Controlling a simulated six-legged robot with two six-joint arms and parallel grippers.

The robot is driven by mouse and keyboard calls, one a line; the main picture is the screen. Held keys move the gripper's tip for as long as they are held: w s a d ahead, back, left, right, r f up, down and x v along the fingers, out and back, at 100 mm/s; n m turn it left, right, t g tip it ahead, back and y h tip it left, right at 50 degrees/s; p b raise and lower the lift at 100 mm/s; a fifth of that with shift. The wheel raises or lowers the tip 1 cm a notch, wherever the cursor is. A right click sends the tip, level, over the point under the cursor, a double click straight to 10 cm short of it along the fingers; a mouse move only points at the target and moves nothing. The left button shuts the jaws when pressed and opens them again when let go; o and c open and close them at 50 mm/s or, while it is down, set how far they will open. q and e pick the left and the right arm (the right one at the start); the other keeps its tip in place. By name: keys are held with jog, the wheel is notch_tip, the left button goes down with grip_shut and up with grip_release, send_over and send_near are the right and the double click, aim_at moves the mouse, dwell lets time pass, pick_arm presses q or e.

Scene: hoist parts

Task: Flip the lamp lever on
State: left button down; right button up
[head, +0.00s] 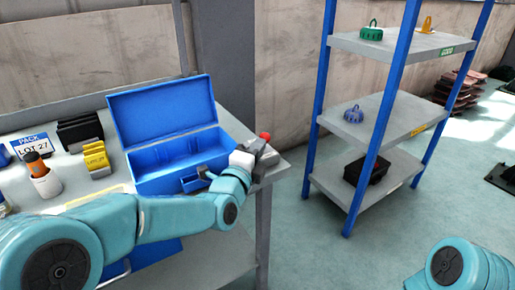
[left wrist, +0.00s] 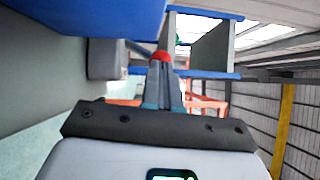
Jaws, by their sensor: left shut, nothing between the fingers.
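The lever has a red knob (head: 265,136), which shows near the table's right end, just above my left gripper (head: 268,153). In the left wrist view, the red knob (left wrist: 161,56) sits at the tips of the left fingers (left wrist: 163,80), on a thin grey rod (left wrist: 140,48) coming from a grey box (left wrist: 103,58). The left fingers are shut and hold nothing. I cannot tell whether they touch the knob. My left gripper hides much of the lever's base in the head view. I see no lit lamp. My right gripper is out of view.
An open blue toolbox (head: 165,160) stands left of my left gripper.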

pick_arm(q)
jog(key=r+n+g+p, duration=0.1)
jog(key=p, duration=0.1)
jog(key=w+n+p, duration=0.1)
jog(key=p, duration=0.1)
jog(key=shift+a+r+g+y, duration=0.3)
jog(key=shift+a+r+g, duration=0.05)
jog(key=shift+r+g, duration=0.05)
jog(key=shift+f+n+g+p, duration=0.25)
jog(key=shift+n+g+p, duration=0.15)
jog(key=shift+n+p, duration=0.25)
jog(key=shift+f, duration=0.15)
